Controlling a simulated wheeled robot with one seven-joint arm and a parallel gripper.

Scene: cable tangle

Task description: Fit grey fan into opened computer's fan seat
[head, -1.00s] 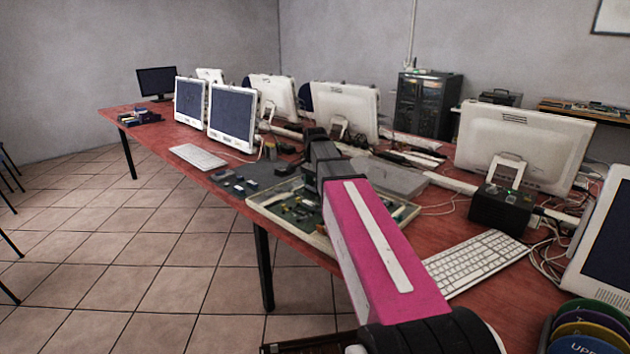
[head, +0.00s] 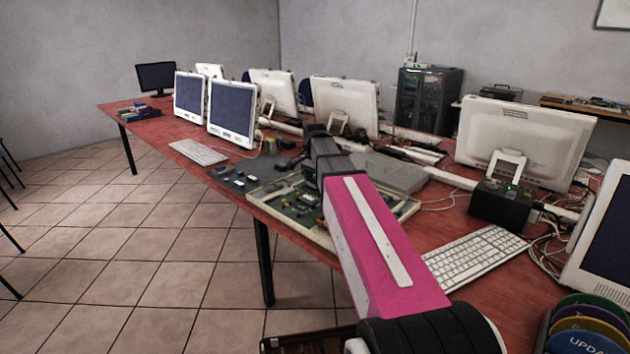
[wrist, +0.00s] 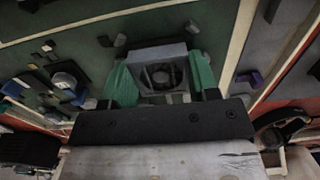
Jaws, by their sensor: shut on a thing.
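The grey fan (wrist: 162,72) is a square grey block with a dark round hub. It is held between the green fingertips of my gripper (wrist: 160,80), one on each side, in the wrist view. The opened computer (head: 262,209) lies on the table as a shallow cream-rimmed case with a green board; its board also fills much of the wrist view (wrist: 60,42). The fan is over this board; I cannot tell whether it touches it. Small dark stubs (wrist: 113,40) show just beyond the fan. The seat itself cannot be made out clearly. In the head view my arm hides the fan.
A white keyboard (head: 476,258) and a black box (head: 503,205) with cables are right of my arm. A flat grey panel (head: 390,172) lies behind the case. Monitors (head: 345,105) line the red table (head: 510,285). Floor is open at left.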

